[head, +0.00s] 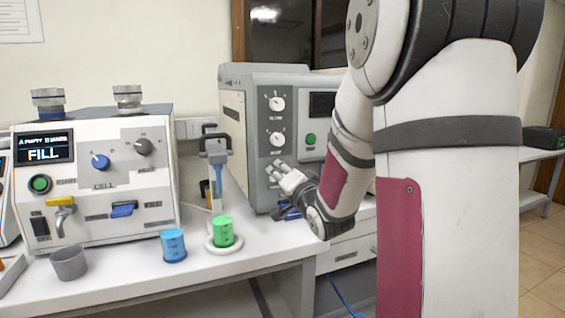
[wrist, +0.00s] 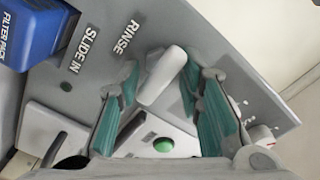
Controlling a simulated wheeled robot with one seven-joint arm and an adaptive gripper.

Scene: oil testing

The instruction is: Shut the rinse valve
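The rinse valve's white lever (wrist: 164,76) shows in the wrist view, beside the RINSE label on a grey panel. My gripper (wrist: 158,92) is open, with one teal-padded finger on each side of the lever. There seems to be a gap between the lever and the pads, but I cannot tell for sure about contact. In the head view my gripper (head: 287,180) is at the lower front of the grey machine (head: 290,84). The lever cannot be made out clearly there.
A blue filter pack (wrist: 32,30) sits beside the SLIDE IN label. A green button (wrist: 163,145) lies beyond the fingers. On the bench (head: 225,268) stand a blue cup (head: 173,246), a green cup (head: 222,232), a grey cup (head: 69,263) and the FILL machine (head: 85,220).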

